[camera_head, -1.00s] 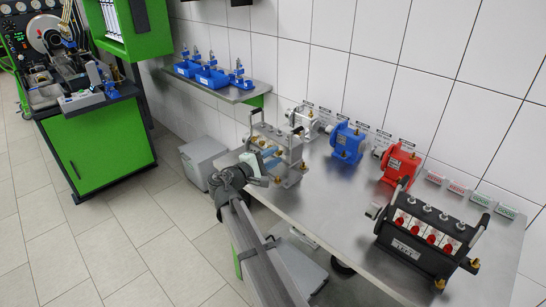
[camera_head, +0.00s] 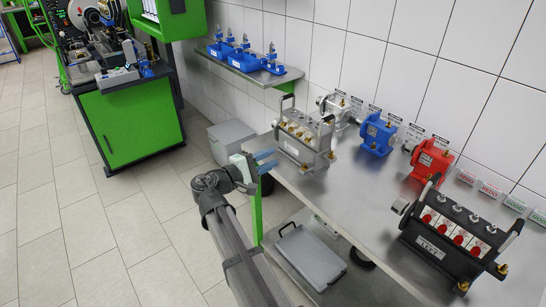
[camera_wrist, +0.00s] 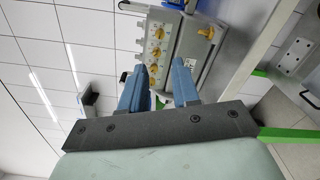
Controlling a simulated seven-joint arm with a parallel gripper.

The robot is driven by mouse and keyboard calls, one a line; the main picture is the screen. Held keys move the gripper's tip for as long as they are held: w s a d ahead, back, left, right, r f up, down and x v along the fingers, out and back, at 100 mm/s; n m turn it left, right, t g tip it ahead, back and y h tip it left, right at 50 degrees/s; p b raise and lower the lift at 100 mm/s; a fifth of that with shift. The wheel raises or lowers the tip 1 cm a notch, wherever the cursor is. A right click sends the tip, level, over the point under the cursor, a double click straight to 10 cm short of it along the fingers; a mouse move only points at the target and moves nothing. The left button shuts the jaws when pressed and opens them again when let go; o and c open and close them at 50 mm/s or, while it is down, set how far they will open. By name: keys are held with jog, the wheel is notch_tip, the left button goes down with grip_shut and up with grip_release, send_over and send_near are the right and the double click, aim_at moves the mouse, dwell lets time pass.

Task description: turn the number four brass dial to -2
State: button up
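The brass dials (camera_wrist: 155,52) form a row on the grey pump (camera_wrist: 205,55) in the wrist view, ahead of my fingers. Several show; I cannot read which is number four, nor any setting. In the head view the grey pump (camera_head: 289,149) stands at the table's far left end, its dials (camera_head: 302,129) small on its top face. My gripper (camera_head: 264,160) is left of this pump, with its blue fingers towards it. In the wrist view my gripper (camera_wrist: 158,88) has its two fingers apart with a clear gap. It touches no dial.
The metal table (camera_head: 345,195) also carries a blue pump (camera_head: 375,137), a red pump (camera_head: 431,158) and a black pump with red dials (camera_head: 450,233). Handles rise at the grey pump's ends. A grey tray (camera_head: 307,258) lies below the table. Open floor is at left.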

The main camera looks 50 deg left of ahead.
aim_at(306, 141)
jog(key=shift+o, duration=1.3)
jog(key=shift+d+f, duration=0.15)
jog(key=shift+d, duration=0.2)
jog(key=w+n, duration=0.1)
jog(key=w, duration=0.3)
jog(key=w+n, duration=0.2)
jog(key=w, duration=0.3)
jog(key=w+n, duration=0.2)
jog(key=w, duration=0.3)
jog(key=shift+a, duration=0.25)
jog(key=shift+s, duration=0.1)
jog(key=shift+c, duration=0.3)
grip_shut()
